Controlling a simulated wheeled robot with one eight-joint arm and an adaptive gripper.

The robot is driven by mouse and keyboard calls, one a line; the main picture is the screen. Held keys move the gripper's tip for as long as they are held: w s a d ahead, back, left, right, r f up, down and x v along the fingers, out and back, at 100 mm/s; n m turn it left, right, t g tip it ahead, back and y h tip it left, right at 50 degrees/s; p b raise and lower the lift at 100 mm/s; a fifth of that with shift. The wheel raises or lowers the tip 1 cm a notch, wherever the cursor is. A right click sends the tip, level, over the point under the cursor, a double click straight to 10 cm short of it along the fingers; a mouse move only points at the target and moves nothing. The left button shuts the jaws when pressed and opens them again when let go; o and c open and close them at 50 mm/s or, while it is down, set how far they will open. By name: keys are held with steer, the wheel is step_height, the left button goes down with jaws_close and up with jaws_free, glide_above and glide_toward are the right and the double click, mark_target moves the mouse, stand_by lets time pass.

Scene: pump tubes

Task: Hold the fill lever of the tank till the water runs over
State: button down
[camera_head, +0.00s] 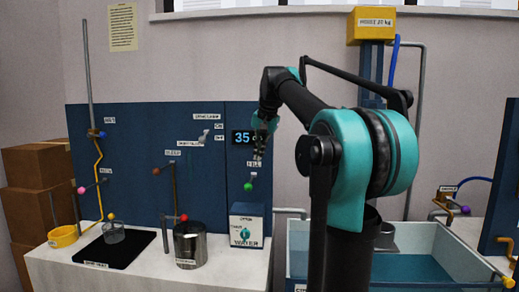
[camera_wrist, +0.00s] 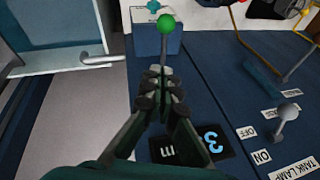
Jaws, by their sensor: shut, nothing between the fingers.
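The fill lever has a green ball knob (camera_head: 248,187) and hangs on the blue panel below the FILL label (camera_head: 253,179). The green knob also shows in the wrist view (camera_wrist: 166,23), beyond my fingertips. My gripper (camera_head: 258,157) is in front of the panel, just above the knob and apart from it. In the wrist view my gripper (camera_wrist: 161,72) has its fingers together with nothing between them. An open basin (camera_head: 440,252) with blue-green water stands at the right, partly hidden by my arm. No water is seen running over its rim.
A display (camera_head: 242,137) reading 35 is on the panel beside my gripper. A white and blue WATER box (camera_head: 247,229) stands below the lever. A lamp switch (camera_wrist: 284,118) is on the panel. A metal pot (camera_head: 190,246) and a yellow bowl (camera_head: 63,236) are on the left counter.

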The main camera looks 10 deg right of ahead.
glide_toward(251, 181)
step_height(251, 181, down, 2)
steer(key=shift+s+a+f, duration=0.25)
steer(key=shift+f, duration=0.25)
steer(key=shift+s+a+f, duration=0.25)
steer(key=shift+a+f, duration=0.05)
steer(key=shift+f, duration=0.25)
steer(key=shift+s+a+f, duration=0.25)
steer(key=shift+f, duration=0.25)
steer(key=shift+s+f+t, duration=0.2)
steer(key=shift+f+t, duration=0.1)
steer(key=shift+f, duration=0.2)
step_height(251, 181, down, 5)
steer(key=t+h, duration=0.1)
steer(key=t, duration=0.2)
steer(key=shift+s+a+f, duration=0.1)
steer(key=shift+s, duration=0.05)
steer(key=shift+f, duration=0.4)
steer(key=shift+s, duration=0.1)
